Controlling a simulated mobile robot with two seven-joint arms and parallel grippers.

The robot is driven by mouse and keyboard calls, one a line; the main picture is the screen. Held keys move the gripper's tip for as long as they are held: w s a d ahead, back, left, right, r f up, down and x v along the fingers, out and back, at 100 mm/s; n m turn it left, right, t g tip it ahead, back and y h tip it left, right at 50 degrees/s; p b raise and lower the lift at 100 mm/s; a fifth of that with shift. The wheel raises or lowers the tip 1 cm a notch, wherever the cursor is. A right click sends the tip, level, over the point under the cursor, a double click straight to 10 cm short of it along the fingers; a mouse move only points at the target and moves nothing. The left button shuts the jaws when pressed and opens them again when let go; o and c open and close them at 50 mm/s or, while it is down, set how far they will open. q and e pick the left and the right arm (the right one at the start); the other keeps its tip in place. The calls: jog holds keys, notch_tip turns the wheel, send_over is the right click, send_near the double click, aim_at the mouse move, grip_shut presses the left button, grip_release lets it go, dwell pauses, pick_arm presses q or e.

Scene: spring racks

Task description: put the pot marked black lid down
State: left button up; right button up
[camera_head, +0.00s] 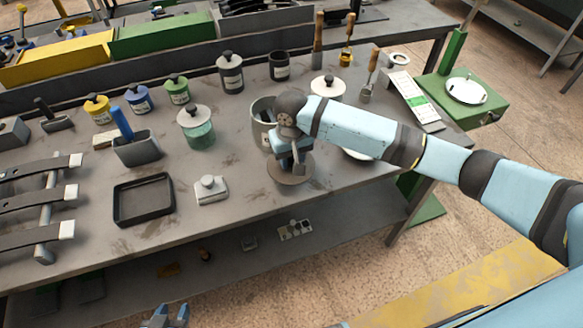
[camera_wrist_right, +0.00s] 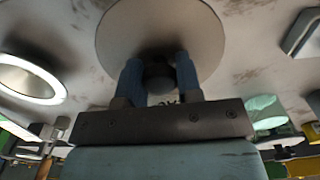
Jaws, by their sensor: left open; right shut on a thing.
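My right gripper (camera_head: 293,165) is shut on the dark knob (camera_wrist_right: 160,77) of a round grey lid (camera_head: 283,175), which also shows as a wide disc in the right wrist view (camera_wrist_right: 200,35). The lid is over the front part of the bench; I cannot tell whether it touches the top. An open grey pot (camera_head: 259,116) stands just behind, partly hidden by my right wrist; I cannot read any marking on it. My left gripper (camera_head: 165,318) is open and empty at the bottom edge of the head view, in front of the bench.
A black tray (camera_head: 144,222) lies further left. A white round dish (camera_head: 357,154) is to the right, partly behind my arm. Several lidded pots line the back.

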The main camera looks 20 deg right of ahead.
aim_at(291, 164)
notch_tip(291, 164, down, 4)
jog(key=shift+f, duration=0.25)
jog(key=o, duration=1)
jog(key=shift+f, duration=0.1)
jog(key=shift+c, duration=0.2)
notch_tip(291, 164, up, 12)
jog(key=shift+r, duration=0.2)
